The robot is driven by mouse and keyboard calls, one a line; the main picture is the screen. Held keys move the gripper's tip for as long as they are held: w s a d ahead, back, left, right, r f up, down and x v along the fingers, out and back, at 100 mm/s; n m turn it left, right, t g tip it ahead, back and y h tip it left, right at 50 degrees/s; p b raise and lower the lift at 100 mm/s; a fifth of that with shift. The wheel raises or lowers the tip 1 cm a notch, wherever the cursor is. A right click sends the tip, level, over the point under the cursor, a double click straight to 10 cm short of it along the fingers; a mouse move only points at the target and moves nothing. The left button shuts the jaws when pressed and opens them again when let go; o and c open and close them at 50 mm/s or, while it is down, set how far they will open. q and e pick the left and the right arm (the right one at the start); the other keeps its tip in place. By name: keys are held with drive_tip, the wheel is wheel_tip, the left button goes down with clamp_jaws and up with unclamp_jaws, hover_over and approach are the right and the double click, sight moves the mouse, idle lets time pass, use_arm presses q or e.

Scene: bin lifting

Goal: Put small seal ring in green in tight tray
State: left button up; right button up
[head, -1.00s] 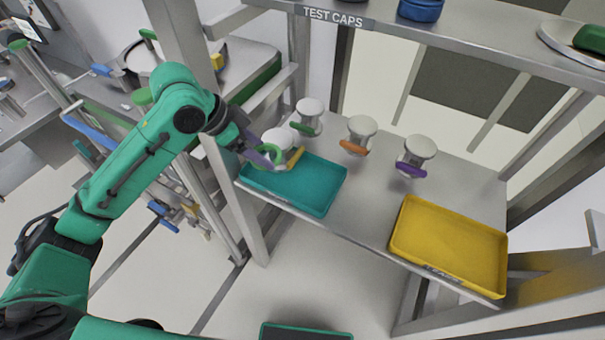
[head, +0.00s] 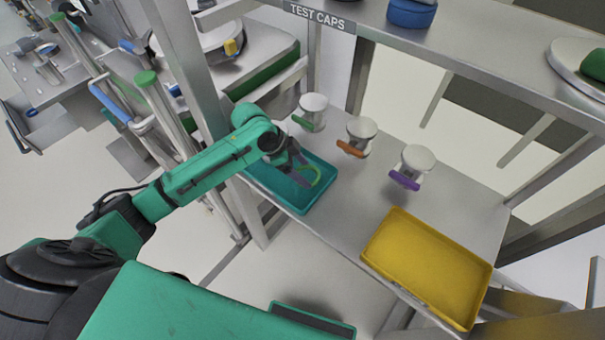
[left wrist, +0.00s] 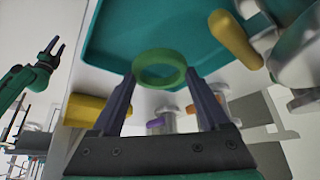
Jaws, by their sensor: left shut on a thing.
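The green seal ring (head: 316,176) is between the fingers of my left gripper (head: 299,171), over the teal tray (head: 301,209). The left wrist view shows the ring (left wrist: 160,57) at the fingertips of my left gripper (left wrist: 160,74), with the teal tray (left wrist: 125,30) beyond it. I cannot tell how far the ring is above the tray floor. A yellow tray (head: 428,268) lies empty at the right front of the shelf. My right gripper (left wrist: 54,47) is open and empty at the left of the left wrist view; it is out of the head view.
White-capped pegs with green (head: 308,123), orange (head: 350,148) and purple (head: 405,180) handles stand behind the trays. A yellow-handled peg (left wrist: 237,40) is close to my left gripper. An upper shelf (head: 466,48) overhangs the back. Bare shelf lies between the trays.

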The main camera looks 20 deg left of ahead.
use_arm(q)
drive_tip(key=f, duration=0.3)
drive_tip(key=shift+s+a, duration=0.2)
drive_tip(key=shift+a, duration=0.1)
drive_tip(key=shift+a+f, duration=0.1)
drive_tip(key=o, duration=1.2)
drive_tip(key=b+v, duration=0.1)
drive_tip(key=v, duration=1.1)
drive_tip(key=shift+w, duration=0.1)
use_arm(e)
drive_tip(key=shift+a+f, duration=0.15)
drive_tip(key=shift+f, duration=0.3)
drive_tip(key=shift+s, duration=0.1)
